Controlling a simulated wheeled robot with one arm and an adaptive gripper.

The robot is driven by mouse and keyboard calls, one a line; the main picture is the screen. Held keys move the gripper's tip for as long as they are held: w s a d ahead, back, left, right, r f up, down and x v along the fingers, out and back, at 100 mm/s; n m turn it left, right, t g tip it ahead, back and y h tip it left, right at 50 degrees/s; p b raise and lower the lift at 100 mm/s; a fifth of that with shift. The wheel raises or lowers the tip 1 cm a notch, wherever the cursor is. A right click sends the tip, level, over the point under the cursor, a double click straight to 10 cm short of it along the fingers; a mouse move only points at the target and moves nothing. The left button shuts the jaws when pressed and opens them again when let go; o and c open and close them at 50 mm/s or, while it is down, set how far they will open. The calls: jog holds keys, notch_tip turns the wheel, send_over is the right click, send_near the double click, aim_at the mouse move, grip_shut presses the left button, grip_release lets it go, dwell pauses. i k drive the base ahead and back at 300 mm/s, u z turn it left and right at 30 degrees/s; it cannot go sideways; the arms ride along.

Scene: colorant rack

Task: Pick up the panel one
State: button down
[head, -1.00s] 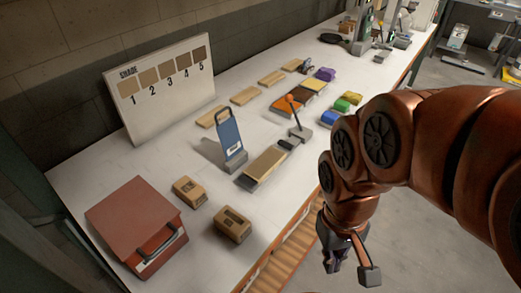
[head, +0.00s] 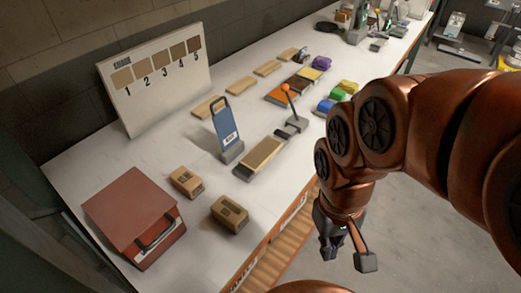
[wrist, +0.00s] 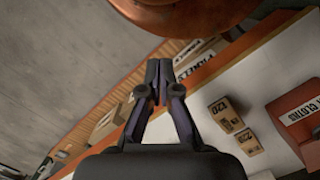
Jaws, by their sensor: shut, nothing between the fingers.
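Several flat light-wood panels lie in a row on the white bench in the head view, among them a near one (head: 208,107) and another (head: 238,88). One more wood panel (head: 263,152) lies on a grey base nearer the bench's front edge. I cannot tell which is panel one; no number shows on them. A shade board (head: 155,78) numbered 1 to 5 stands behind. My gripper (head: 333,247) hangs off the bench's front side, apart from all panels. In the wrist view my gripper (wrist: 158,75) is shut and empty, with a "PANELS" label (wrist: 196,62) on the bench edge beyond it.
A red box (head: 133,217) and two brown blocks, one (head: 187,182) behind the other (head: 229,214), stand at the left. A blue upright tool (head: 229,128), an orange-knobbed lever (head: 290,100) and colored piles (head: 335,98) stand close by.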

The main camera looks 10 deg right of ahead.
aim_at(255, 158)
jog(key=u, duration=3.95)
jog(key=k, duration=1.1)
jog(key=z, duration=0.4)
